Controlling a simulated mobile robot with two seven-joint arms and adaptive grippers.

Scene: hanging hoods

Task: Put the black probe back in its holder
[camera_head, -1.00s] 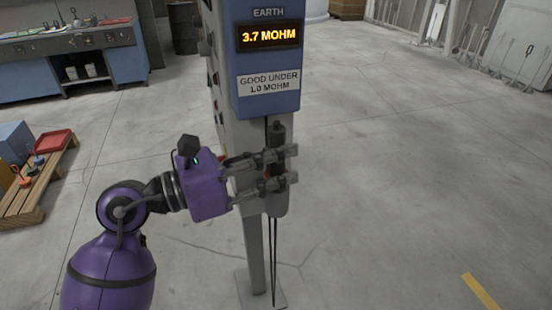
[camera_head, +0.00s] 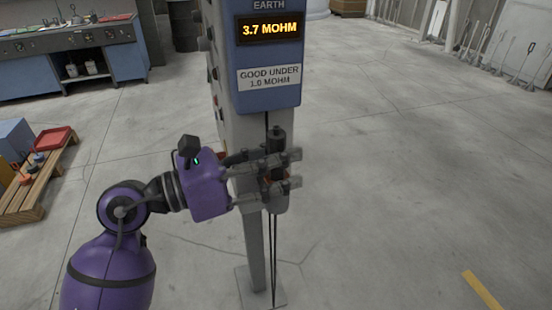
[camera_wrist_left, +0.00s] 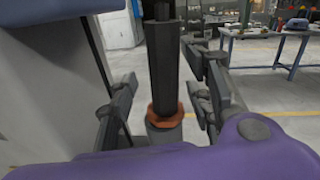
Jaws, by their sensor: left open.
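The black probe (camera_head: 277,140) stands upright at the front of the grey post, below the blue earth meter (camera_head: 267,60). In the left wrist view the probe (camera_wrist_left: 162,70) is a dark shaft with an orange-brown collar (camera_wrist_left: 165,116) low on it. The collar sits at the top of a grey cylindrical holder (camera_wrist_left: 165,134). My left gripper (camera_head: 291,169) is open, with its fingers on either side of the probe. In the left wrist view gaps show between the probe and both fingers (camera_wrist_left: 165,95). My right gripper is not in view.
The meter reads 3.7 MOHM. A grey post (camera_head: 256,250) and thin black cables (camera_head: 273,255) run down to a floor plate. A wooden pallet (camera_head: 36,190) with a red tray (camera_head: 52,139) is at left.

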